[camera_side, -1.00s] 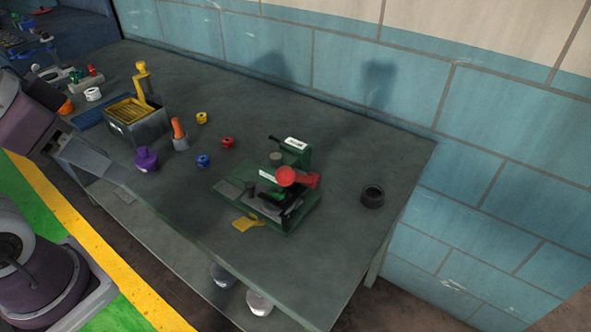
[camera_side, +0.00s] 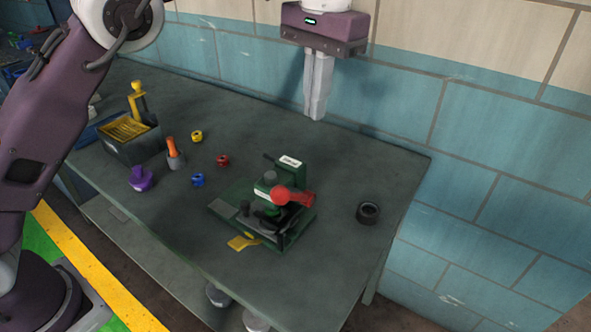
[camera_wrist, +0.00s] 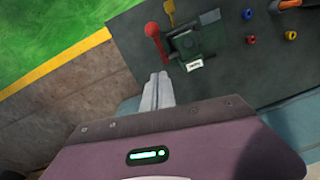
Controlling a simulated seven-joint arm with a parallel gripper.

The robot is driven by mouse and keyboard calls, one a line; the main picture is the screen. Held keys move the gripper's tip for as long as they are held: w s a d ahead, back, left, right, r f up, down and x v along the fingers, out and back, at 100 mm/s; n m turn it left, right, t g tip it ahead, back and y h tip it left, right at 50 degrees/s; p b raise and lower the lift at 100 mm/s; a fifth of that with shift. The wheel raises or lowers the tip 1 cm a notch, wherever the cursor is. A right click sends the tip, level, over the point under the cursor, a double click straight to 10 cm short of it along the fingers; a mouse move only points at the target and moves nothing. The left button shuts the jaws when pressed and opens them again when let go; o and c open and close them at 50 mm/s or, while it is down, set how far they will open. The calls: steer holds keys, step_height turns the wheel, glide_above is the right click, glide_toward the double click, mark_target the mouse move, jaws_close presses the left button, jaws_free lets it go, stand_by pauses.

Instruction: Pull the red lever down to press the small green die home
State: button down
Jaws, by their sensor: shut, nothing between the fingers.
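A green press (camera_side: 268,212) stands on the bench near its right end, with a white label on its top. In the wrist view the press (camera_wrist: 188,45) and the red lever (camera_wrist: 154,36) lie beyond my shut fingertips (camera_wrist: 158,76). The small green die cannot be made out.
A black ring (camera_side: 368,212) lies right of the press. A yellow tag (camera_side: 243,242) lies at its front. Red (camera_side: 223,160), blue (camera_side: 198,179) and yellow (camera_side: 197,136) small parts, a purple object (camera_side: 141,178) and a grey box (camera_side: 133,143) stand left. The tiled wall is close behind.

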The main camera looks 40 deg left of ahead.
steer(key=shift+d+f, duration=0.25)
steer(key=shift+f, duration=0.1)
glide_above(293, 195)
steer(key=w, duration=0.1)
step_height(293, 195, down, 10)
steer(key=shift+s+d+f, duration=0.1)
steer(key=shift+s+f, duration=0.2)
steer(key=shift+s, duration=0.05)
steer(key=shift+s, duration=0.1)
